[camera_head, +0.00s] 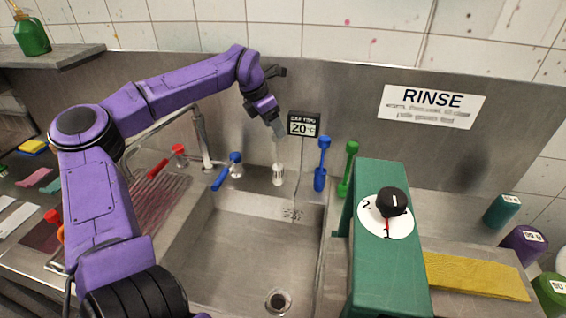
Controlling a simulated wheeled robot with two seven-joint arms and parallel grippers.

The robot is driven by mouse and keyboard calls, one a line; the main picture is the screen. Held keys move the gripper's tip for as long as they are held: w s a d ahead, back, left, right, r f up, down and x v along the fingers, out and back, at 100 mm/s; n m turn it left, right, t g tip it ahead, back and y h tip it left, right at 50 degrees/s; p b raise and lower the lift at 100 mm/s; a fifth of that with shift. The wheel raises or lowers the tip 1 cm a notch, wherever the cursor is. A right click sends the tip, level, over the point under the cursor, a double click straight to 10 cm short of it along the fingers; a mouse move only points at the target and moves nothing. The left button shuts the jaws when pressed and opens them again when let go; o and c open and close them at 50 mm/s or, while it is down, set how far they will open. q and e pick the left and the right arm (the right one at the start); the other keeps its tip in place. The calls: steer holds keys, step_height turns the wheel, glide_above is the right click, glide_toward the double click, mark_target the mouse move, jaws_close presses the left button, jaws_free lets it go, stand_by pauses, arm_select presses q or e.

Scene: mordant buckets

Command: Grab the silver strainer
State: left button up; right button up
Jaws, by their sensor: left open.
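A small silver, slotted piece that looks like the strainer (278,176) stands upright at the back edge of the sink, with a pale stem rising from it. My left gripper (278,130) reaches down from above, its tips at the upper end of that stem. It is open. At this size I cannot tell whether the fingers touch the stem. My right gripper is not in view.
The steel sink (250,240) is empty, with a round drain (278,301) at its front. A blue-handled tap (228,171) is left. A green dial stand (380,260) blocks the right front.

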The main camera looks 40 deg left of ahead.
arm_select(q)
steer(key=shift+w+f, duration=0.1)
steer(key=shift+f, duration=0.4)
steer(key=shift+w+f+p, duration=0.1)
steer(key=shift+f+p, duration=0.25)
steer(key=shift+p, duration=0.05)
steer(key=x, duration=0.1)
steer(key=p+x, duration=0.1)
steer(key=x, duration=0.1)
steer(key=p+x, duration=0.1)
steer(key=shift+w+a+f, duration=0.15)
steer(key=shift+a, duration=0.05)
steer(key=shift+w+d+f, duration=0.1)
steer(key=shift+w+f, duration=0.05)
steer(key=shift+f, duration=0.2)
jaws_close()
